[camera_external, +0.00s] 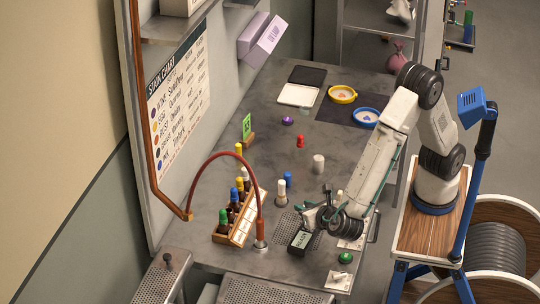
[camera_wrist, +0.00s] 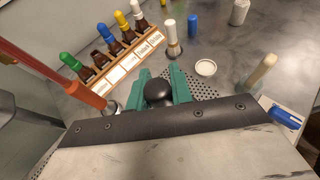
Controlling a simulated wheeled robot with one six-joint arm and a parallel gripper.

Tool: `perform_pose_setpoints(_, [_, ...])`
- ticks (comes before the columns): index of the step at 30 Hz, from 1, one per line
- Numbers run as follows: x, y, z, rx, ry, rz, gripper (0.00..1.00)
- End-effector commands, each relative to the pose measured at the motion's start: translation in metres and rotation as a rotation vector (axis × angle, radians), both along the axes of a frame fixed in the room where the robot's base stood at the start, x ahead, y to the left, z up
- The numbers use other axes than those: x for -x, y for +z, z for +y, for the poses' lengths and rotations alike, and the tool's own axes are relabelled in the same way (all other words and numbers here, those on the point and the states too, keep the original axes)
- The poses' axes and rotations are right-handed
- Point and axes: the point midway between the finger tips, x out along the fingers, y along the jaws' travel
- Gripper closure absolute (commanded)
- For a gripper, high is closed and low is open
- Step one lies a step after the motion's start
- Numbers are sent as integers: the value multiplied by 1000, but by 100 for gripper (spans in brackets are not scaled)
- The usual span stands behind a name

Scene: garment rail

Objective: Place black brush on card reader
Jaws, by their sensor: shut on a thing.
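My gripper (camera_external: 313,219) is low over the front part of the grey table. In the wrist view its teal fingers (camera_wrist: 162,92) are shut on the black brush (camera_wrist: 158,92), of which only the round black knob shows. The brush's lower part is hidden by the fingers and my wrist. The card reader is not clearly visible in the wrist view.
A wooden rack (camera_external: 235,222) of colour-capped bottles and a curved copper pipe (camera_external: 259,190) stand left of my gripper. A perforated plate (camera_external: 286,224) lies close by. The table's middle is partly clear.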

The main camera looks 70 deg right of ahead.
Motion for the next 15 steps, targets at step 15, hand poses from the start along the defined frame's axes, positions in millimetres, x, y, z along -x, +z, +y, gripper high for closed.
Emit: perform_pose_setpoints(15, [-8, -36, 4, 0, 0, 0, 100])
